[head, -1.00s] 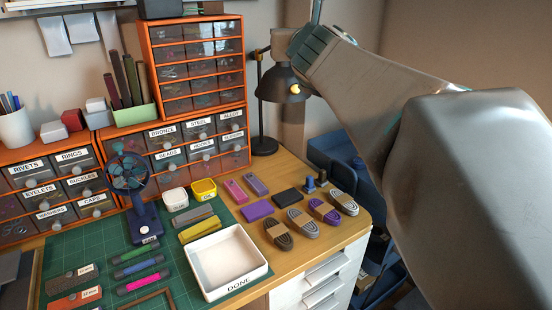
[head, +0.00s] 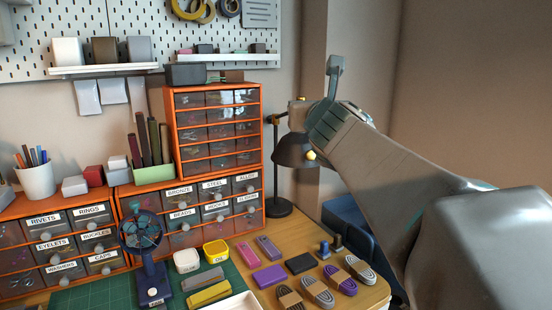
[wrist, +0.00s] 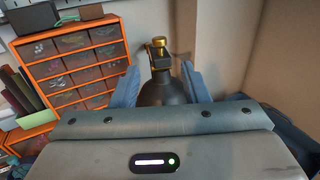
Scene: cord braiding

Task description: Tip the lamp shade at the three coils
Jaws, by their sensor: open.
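The desk lamp stands at the back right of the desk. Its dark shade (head: 291,151) hangs from a black stem, with a lit bulb at the rim. In the wrist view the shade (wrist: 167,91) and a brass knob above it show between the two blue fingers. My gripper (wrist: 159,78) is open around the shade's upper part; I cannot tell whether either finger touches it. The coils lie in a row at the desk's front right: a brown one (head: 289,299), a grey-beige one (head: 318,292), a purple one (head: 341,280) and a grey one (head: 359,269).
An orange drawer cabinet (head: 217,128) stands left of the lamp. A small blue fan (head: 148,262) stands on the green mat. A wall corner is close behind the lamp.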

